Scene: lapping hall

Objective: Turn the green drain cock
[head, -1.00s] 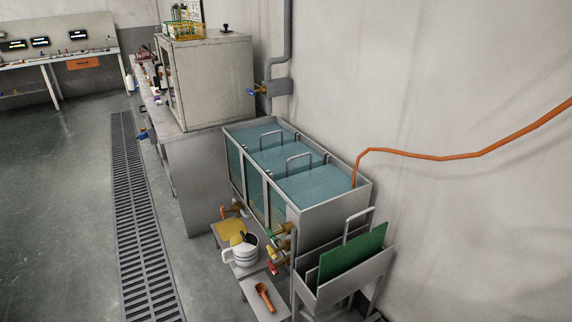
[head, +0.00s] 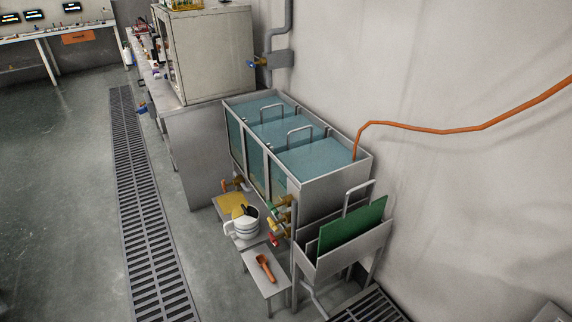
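The green drain cock (head: 271,208) is a small green handle on a brass valve at the near lower corner of a three-part water tank (head: 333,185). A red-handled cock (head: 274,239) sits just below it, and an orange-handled one (head: 224,186) is farther along the tank's left side. A white mug-like pot (head: 243,229) stands close to the left of the green cock. Neither of my grippers shows in the head view.
A low stand (head: 270,286) holds an orange tool in front of the tank. A rack with a green board (head: 352,223) stands at the tank's near end. An orange hose (head: 430,128) runs along the wall into the tank. A floor grating (head: 140,205) and open floor lie left.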

